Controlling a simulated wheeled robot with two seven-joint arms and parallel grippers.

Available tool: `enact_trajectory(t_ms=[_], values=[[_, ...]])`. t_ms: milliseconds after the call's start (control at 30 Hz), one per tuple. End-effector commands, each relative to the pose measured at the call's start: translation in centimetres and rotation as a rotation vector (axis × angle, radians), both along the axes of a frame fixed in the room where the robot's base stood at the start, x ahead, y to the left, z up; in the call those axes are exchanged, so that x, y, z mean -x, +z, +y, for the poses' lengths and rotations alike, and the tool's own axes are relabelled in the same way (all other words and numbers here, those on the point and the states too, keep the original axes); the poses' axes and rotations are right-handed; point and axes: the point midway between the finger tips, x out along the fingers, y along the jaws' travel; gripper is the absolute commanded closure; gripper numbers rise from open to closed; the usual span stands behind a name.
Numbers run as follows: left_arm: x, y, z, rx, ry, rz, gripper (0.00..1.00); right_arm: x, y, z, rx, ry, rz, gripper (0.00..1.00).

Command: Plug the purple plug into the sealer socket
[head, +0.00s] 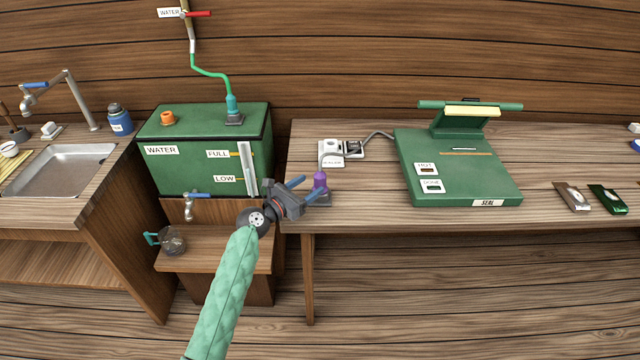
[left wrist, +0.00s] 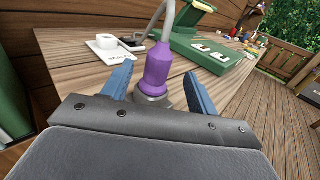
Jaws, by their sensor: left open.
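The purple plug (head: 319,181) stands upright on a small grey base at the left front of the table. In the left wrist view the purple plug (left wrist: 157,72) has a grey cable rising from its top. My left gripper (head: 300,190) is open, its blue fingertips on either side of the plug; whether they touch it I cannot tell. It also shows in the left wrist view (left wrist: 160,90). The white sealer socket (head: 331,154) sits behind the plug, beside a dark-and-white plate (head: 353,148). The green sealer (head: 455,165) stands to the right. My right gripper is not in view.
A green water tank (head: 205,180) with a tap (head: 190,205) stands left of the table, close to my left arm. A glass jug (head: 172,241) is on the low shelf below. Two packets (head: 573,196) lie at the table's right. The table front between plug and sealer is clear.

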Motion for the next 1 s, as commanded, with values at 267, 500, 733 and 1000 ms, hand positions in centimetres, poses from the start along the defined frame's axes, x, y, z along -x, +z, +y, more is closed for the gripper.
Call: enact_trajectory(t_ms=[267,500,733,1000], values=[[-1.7,0.0,-1.7,-0.002,0.000,-0.001,0.41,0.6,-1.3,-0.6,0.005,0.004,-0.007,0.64],[-3.6,-0.4,-3.4,-0.003,-0.001,-0.001,0.41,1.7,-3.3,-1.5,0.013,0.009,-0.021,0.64],[-5.1,-0.7,-4.9,-0.002,-0.001,-0.001,0.41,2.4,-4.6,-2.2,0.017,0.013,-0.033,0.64],[-5.2,-0.8,-5.0,-0.003,0.000,-0.001,0.41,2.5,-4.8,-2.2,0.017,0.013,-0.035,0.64]])
